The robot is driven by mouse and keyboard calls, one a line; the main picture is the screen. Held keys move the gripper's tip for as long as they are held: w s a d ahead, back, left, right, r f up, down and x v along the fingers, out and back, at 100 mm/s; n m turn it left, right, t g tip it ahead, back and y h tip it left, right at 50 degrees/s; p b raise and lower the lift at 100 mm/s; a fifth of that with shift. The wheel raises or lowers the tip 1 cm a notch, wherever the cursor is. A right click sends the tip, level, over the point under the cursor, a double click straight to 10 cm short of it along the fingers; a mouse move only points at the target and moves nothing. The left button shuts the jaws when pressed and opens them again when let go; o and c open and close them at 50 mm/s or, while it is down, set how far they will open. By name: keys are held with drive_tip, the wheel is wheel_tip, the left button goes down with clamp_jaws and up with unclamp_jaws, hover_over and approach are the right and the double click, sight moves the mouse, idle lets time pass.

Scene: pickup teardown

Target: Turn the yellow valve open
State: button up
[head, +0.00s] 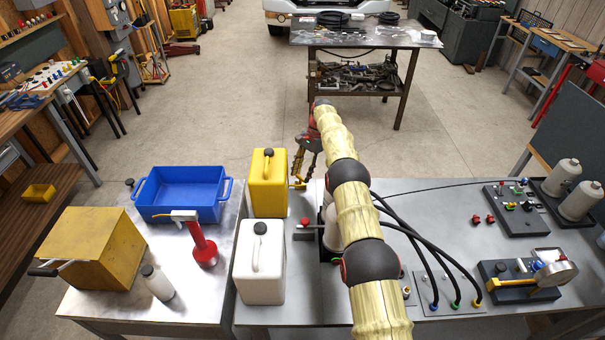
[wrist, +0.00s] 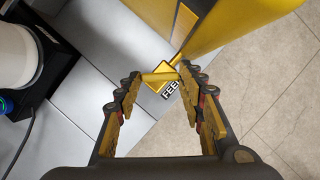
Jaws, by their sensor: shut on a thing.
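The yellow valve (wrist: 156,76) shows in the wrist view as a small yellow handle on the grey bench top, beside a label reading FEED (wrist: 170,88). In the head view a bit of the yellow valve (head: 298,184) shows just right of the yellow jug, below my gripper (head: 306,152). My gripper points down at it from above. In the wrist view the fingertips of my gripper (wrist: 162,74) are closed in on both sides of the handle. The fingers partly hide the valve, and its exact turn angle is hard to tell.
The yellow jug (head: 268,190) stands close beside the valve; in the wrist view it fills the top (wrist: 215,25). A white jug (head: 259,265) stands nearer. A white container (wrist: 15,55) on a black base is on the other side. Black hoses (head: 420,240) run right of my arm.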

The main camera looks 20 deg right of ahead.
idle(0.4)
drive_tip(key=o, duration=1.1)
drive_tip(key=shift+o, duration=0.4)
wheel_tip(320, 180, up, 10)
